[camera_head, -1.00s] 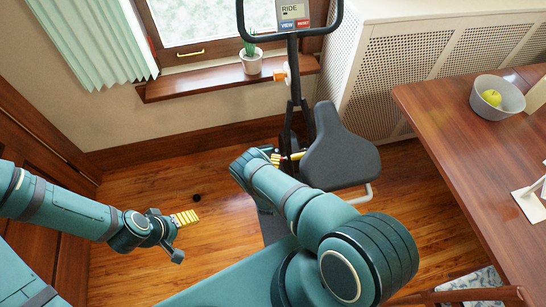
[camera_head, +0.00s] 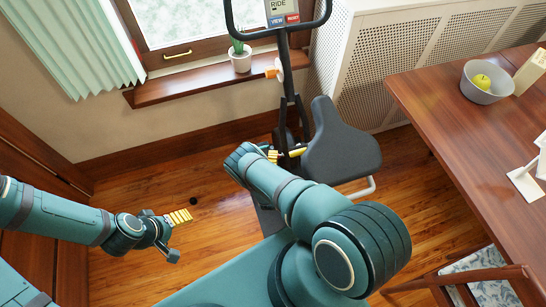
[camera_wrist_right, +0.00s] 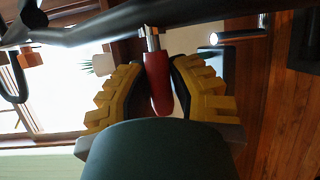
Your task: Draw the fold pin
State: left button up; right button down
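The fold pin (camera_wrist_right: 158,84) has a red handle and a metal collar. It sits at the dark frame tube of the exercise bike (camera_wrist_right: 90,28) in the right wrist view. My right gripper (camera_wrist_right: 158,75) has its yellow-padded fingers on both sides of the red handle, and they appear to press on it. In the head view my right gripper (camera_head: 284,154) is at the bike's frame beside the grey seat (camera_head: 340,145), and the pin is mostly hidden there. My left gripper (camera_head: 180,217) hangs over the floor at left, away from the bike; its finger gap does not show clearly.
A wooden table (camera_head: 430,95) with a grey bowl (camera_head: 487,88) stands at right, a chair (camera_head: 485,285) below it. A windowsill (camera_head: 190,85) with a potted plant (camera_head: 240,60) and a perforated radiator cover (camera_head: 400,55) are behind. Floor at left is mostly clear.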

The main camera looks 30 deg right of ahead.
jog(key=shift+w+a, duration=0.25)
jog(key=shift+a, duration=0.65)
jog(key=c, duration=0.9)
grip_release()
jog(key=shift+o, duration=0.2)
notch_tip(320, 180, up, 10)
jog(key=shift+r, duration=0.1)
